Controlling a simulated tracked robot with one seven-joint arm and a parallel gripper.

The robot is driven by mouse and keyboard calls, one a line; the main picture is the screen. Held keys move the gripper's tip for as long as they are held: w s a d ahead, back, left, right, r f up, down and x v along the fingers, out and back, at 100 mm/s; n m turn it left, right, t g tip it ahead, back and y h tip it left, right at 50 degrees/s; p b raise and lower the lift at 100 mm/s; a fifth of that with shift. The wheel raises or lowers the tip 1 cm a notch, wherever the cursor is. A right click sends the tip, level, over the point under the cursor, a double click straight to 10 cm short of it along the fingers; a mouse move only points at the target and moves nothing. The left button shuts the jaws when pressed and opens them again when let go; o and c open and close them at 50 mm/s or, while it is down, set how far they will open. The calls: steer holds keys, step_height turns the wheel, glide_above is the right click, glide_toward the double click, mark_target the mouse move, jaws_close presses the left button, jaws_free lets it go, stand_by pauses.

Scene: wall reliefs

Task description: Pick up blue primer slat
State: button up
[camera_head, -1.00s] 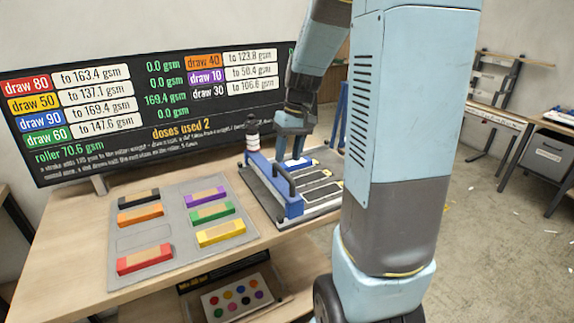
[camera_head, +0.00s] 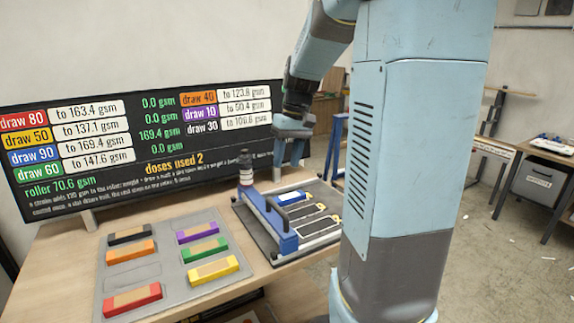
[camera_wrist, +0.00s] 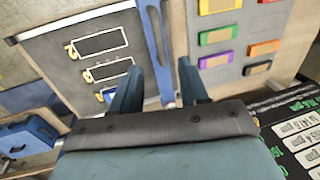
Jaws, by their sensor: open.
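The blue slat (camera_head: 291,197) lies on the far end of the board with outlined strips (camera_head: 322,226), below my gripper. My gripper (camera_head: 287,165) is open and empty, raised above the back of that board with its fingers pointing down. In the wrist view, the open fingers (camera_wrist: 158,75) flank a blue bar lying beyond them. The blue slat (camera_wrist: 109,95) shows there just left of the left finger, which hides part of it.
A blue bar (camera_head: 268,218) and a dark-and-white handle (camera_head: 246,168) stand along the board's left side. A grey tray (camera_head: 170,266) holds several coloured slats and one empty slot.

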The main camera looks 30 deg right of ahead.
steer(key=shift+o, duration=1.4)
steer(key=shift+w+d+f, duration=0.1)
steer(key=shift+w+d, duration=0.05)
steer(key=shift+w, duration=0.1)
steer(key=o, duration=0.3)
steer(key=w+d+f+n, duration=0.2)
steer(key=w+n, duration=0.2)
steer(key=w, duration=0.1)
steer(key=w+d+f+n+h, duration=0.1)
steer(key=w+d+f+n, duration=0.1)
steer(key=w+d+n, duration=0.1)
steer(key=shift+w+d+n, duration=0.25)
steer(key=shift+w+n, duration=0.15)
steer(key=shift+w, duration=0.45)
steer(key=n+h, duration=0.1)
steer(key=n, duration=0.9)
glide_above(292, 195)
step_height(292, 195, down, 7)
steer(key=f, duration=0.8)
steer(key=shift+w+d+f, duration=0.25)
steer(key=shift+d+f, duration=0.1)
steer(key=shift+f, duration=0.05)
steer(key=shift+s+a+f, duration=0.15)
steer(key=shift+f, duration=1.25)
steer(key=shift+s+a+f, duration=0.1)
steer(key=shift+a+f, duration=0.05)
steer(key=shift+f, duration=1.2)
